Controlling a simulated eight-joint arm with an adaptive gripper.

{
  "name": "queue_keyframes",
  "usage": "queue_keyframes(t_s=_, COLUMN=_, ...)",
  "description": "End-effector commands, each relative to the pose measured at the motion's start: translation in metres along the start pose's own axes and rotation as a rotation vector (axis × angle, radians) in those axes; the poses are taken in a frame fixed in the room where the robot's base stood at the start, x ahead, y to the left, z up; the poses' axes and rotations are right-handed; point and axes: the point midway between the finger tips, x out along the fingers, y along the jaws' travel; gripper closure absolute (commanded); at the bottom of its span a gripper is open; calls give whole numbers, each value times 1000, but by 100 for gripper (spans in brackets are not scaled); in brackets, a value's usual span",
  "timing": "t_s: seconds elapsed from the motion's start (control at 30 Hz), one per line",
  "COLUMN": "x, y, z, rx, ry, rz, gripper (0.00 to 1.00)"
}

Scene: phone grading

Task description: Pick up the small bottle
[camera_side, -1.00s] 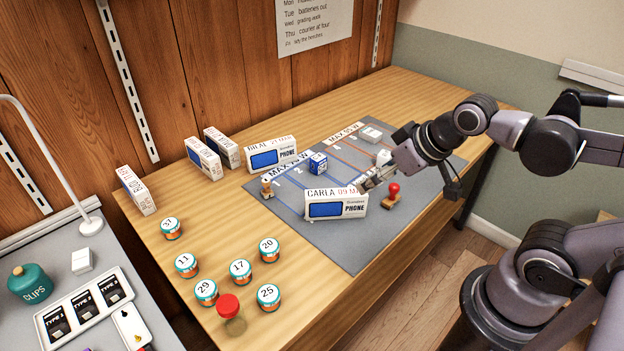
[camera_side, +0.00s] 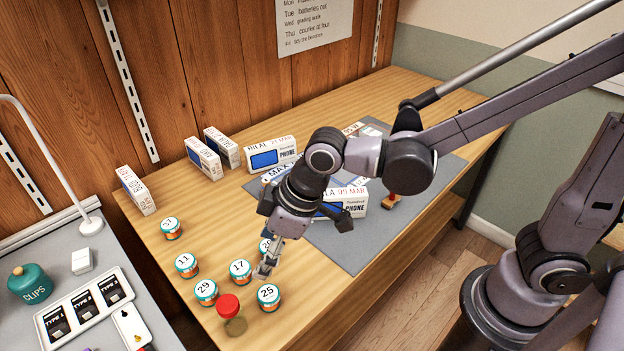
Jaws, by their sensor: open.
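The small bottle (camera_side: 232,312) has a round red cap and a dim see-through body. It stands at the front edge of the wooden table, just in front of the numbered jars 29 (camera_side: 206,292) and 25 (camera_side: 268,297). My gripper (camera_side: 263,273) is open and points down among the jars, above and to the right of the bottle, apart from it. Its fingertips are between jar 17 (camera_side: 240,271) and jar 25; whether they touch either jar is unclear. My gripper partly hides jar 20 (camera_side: 264,246).
Jars 11 (camera_side: 187,264) and 37 (camera_side: 171,228) stand farther left. Several phone boxes (camera_side: 204,158) stand at the back. Bare wood lies left of the jars.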

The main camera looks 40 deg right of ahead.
Motion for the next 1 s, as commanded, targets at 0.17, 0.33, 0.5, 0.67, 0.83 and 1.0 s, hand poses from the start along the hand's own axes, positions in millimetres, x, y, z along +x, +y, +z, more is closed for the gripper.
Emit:
queue_keyframes(t_s=0.17, x=31, y=-42, z=-12, rx=-119, ry=-29, rz=-58, gripper=30)
queue_keyframes(t_s=0.33, x=43, y=-57, z=-15, rx=-160, ry=-39, rz=-78, gripper=30)
queue_keyframes(t_s=0.5, x=57, y=-58, z=-14, rx=-161, ry=-40, rz=-79, gripper=30)
queue_keyframes(t_s=0.67, x=77, y=-60, z=-14, rx=-160, ry=-39, rz=-78, gripper=30)
queue_keyframes(t_s=0.83, x=92, y=-60, z=-13, rx=-160, ry=-39, rz=-78, gripper=30)
queue_keyframes(t_s=1.0, x=98, y=-61, z=-12, rx=-159, ry=-39, rz=-78, gripper=30)
